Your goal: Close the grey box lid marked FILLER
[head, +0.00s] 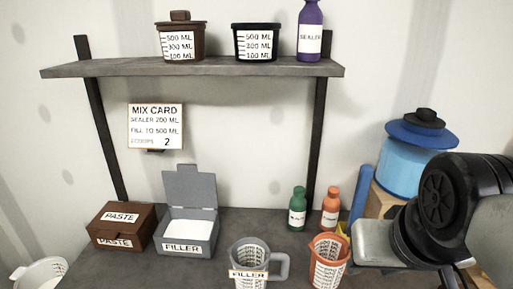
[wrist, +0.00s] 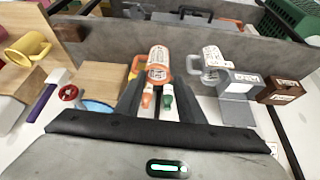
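The grey box marked FILLER (head: 186,248) stands on the worktop, left of centre in the head view, with white contents. Its grey lid (head: 190,187) is open, standing up at the back. In the wrist view the grey box (wrist: 237,110) is right of the fingers, well beyond them and apart from them. My gripper (wrist: 157,98) shows two dark fingers spread apart with nothing held between them. In the head view my arm is at the right, far from the box; the fingertips cannot be made out there.
A brown PASTE box (head: 121,224) stands left beside the grey box. A grey FILLER jug (head: 248,255) and orange jug (head: 328,262) stand in front to the right. Green (head: 297,209) and orange (head: 331,211) bottles are behind. A shelf (head: 200,68) hangs above.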

